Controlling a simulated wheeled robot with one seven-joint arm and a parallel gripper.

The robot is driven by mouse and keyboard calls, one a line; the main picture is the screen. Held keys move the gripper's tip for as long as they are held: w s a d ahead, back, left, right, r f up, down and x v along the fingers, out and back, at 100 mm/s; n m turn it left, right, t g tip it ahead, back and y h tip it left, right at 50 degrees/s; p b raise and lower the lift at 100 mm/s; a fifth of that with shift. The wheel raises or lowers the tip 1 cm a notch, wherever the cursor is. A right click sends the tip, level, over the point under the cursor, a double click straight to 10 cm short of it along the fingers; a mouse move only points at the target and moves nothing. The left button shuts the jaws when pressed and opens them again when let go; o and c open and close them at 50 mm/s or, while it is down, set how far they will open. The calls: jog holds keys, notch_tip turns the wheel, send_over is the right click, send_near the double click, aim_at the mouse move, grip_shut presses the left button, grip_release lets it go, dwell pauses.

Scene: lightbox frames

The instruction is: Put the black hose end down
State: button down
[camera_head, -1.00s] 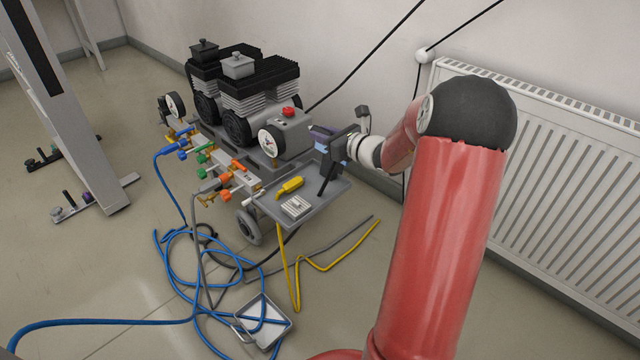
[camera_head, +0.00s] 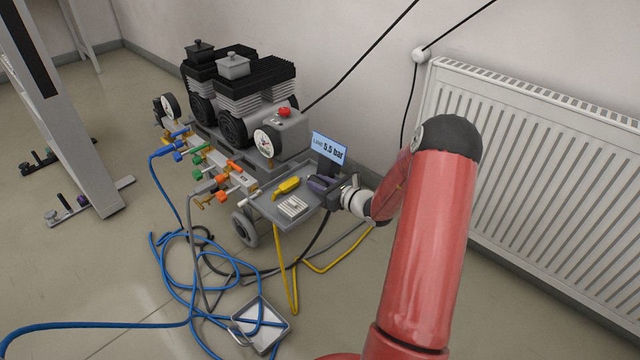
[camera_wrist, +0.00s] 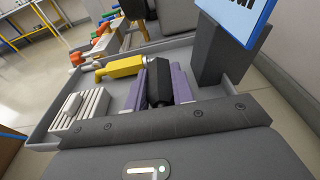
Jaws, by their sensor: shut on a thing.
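My gripper (camera_head: 318,184) is low at the right end of the grey cart tray (camera_head: 268,207). In the wrist view its purple fingers (camera_wrist: 158,88) are shut on the black hose end (camera_wrist: 158,78), which lies between them over the tray. Whether the hose end touches the tray surface cannot be told. In the head view a black hose (camera_head: 321,232) hangs below the gripper past the tray's edge towards the floor. The hose end itself is mostly hidden there by my gripper.
A yellow tool (camera_head: 287,186) and a pale grey block (camera_head: 293,207) lie on the tray. A display reading 5.5 bar (camera_head: 329,148) stands close behind my gripper. The compressor (camera_head: 240,100) and coloured valves are left. Blue hose (camera_head: 165,240) loops over the floor; a radiator is right.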

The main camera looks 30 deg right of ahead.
jog(key=shift+r, duration=0.1)
jog(key=shift+f+b, duration=0.3)
jog(key=c, duration=1.2)
grip_release()
jog(key=shift+r, duration=0.1)
